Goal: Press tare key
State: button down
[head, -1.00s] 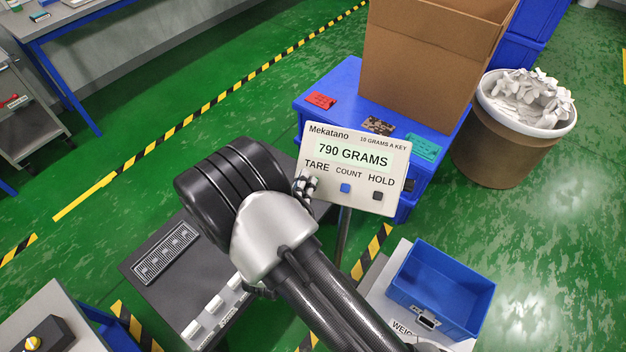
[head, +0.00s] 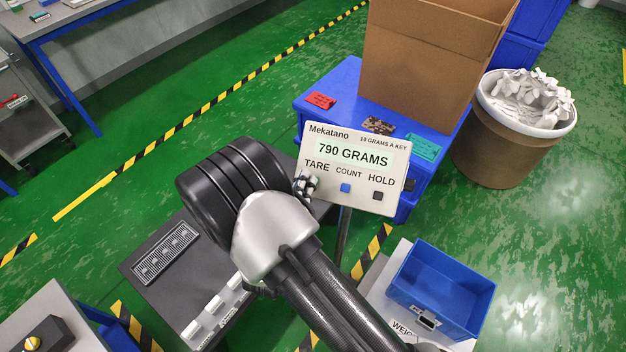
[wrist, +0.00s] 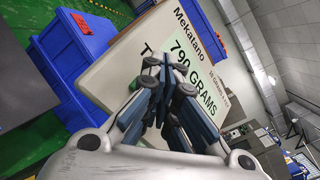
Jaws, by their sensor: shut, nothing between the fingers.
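The scale's display panel (head: 352,168) stands on a post and reads 790 GRAMS. It has TARE, COUNT and HOLD labels; a blue key (head: 345,188) sits under COUNT and a dark key (head: 377,195) under HOLD. The key under TARE is hidden behind my gripper (head: 306,186), whose fingertips are at the panel's lower left. In the wrist view the panel (wrist: 125,70) fills the middle, and my shut, empty gripper (wrist: 168,72) covers most of the TARE label. I cannot tell whether the fingertips touch the panel.
A blue bin (head: 440,290) sits on the scale platform below the panel. A cardboard box (head: 425,70) and coloured cards stand on a blue crate (head: 330,95) behind it. A drum of white pieces (head: 505,150) is at right. A dark machine (head: 165,275) lies below my arm.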

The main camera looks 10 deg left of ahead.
jog(key=shift+w+f, duration=0.25)
jog(key=shift+w+f+b, duration=0.25)
jog(key=shift+b, duration=0.05)
dwell(0.6)
jog(key=shift+s, duration=0.1)
jog(key=shift+s+r+p, duration=0.5)
jog(key=shift+r, duration=0.05)
dwell(0.4)
jog(key=s+r+p, duration=0.3)
jog(key=shift+s+r, duration=0.25)
jog(key=shift+r, duration=0.05)
dwell(0.8)
